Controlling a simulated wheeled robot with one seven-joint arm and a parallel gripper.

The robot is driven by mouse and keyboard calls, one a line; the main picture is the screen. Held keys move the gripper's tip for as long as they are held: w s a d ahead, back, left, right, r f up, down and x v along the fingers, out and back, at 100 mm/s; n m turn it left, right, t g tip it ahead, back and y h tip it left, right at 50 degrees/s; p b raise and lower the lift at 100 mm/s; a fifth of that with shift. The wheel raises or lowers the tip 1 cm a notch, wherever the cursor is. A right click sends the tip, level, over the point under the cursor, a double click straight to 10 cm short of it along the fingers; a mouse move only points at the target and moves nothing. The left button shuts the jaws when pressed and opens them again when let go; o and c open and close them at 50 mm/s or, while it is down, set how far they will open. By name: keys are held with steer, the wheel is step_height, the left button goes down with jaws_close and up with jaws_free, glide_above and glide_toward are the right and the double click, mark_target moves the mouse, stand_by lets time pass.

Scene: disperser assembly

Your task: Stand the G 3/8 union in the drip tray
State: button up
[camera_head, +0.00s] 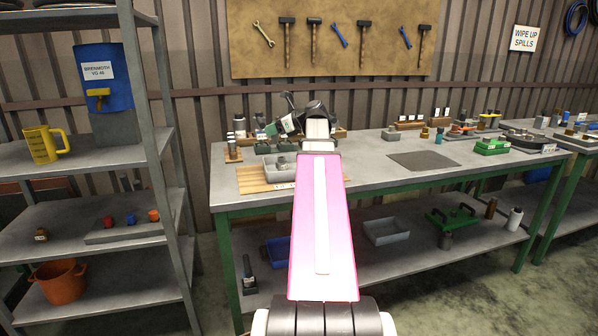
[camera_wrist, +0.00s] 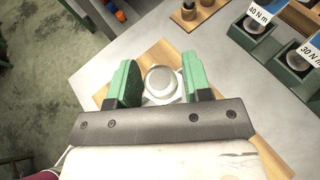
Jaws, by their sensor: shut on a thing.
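My gripper (camera_wrist: 160,84) has green jaw pads and is shut on a pale silver round piece (camera_wrist: 159,79), seen from above, which looks to be the G 3/8 union. A wider, light-coloured part shows around its lower end. A slatted wooden board lies below it in the wrist view. My arm hides part of that area in the head view. I cannot tell the gap between the held piece and what is under it.
The slatted wooden board (camera_head: 252,182) lies at the bench's left end. Green holders with torque labels (camera_wrist: 254,25) and a wooden block with small pegs (camera_wrist: 190,12) stand beyond the gripper. A dark mat (camera_head: 424,159) lies further right, with bare bench around it.

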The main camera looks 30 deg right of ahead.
steer(key=shift+s+d+f, duration=0.95)
steer(key=shift+d+f, duration=0.85)
steer(key=shift+d, duration=0.05)
steer(key=shift+s+d+f, duration=0.9)
steer(key=shift+d+f, duration=0.85)
steer(key=shift+d, duration=0.05)
steer(key=shift+s+d+f, duration=0.95)
steer(key=shift+d+f, duration=0.85)
steer(key=shift+d, duration=0.05)
steer(key=o, duration=1)
steer(key=shift+f, duration=0.1)
steer(key=shift+o, duration=0.2)
steer(key=shift+s+d+r, duration=0.2)
steer(key=shift+r, duration=0.05)
steer(key=v, duration=1.1)
steer(key=shift+r, duration=0.15)
steer(key=shift+s, duration=0.15)
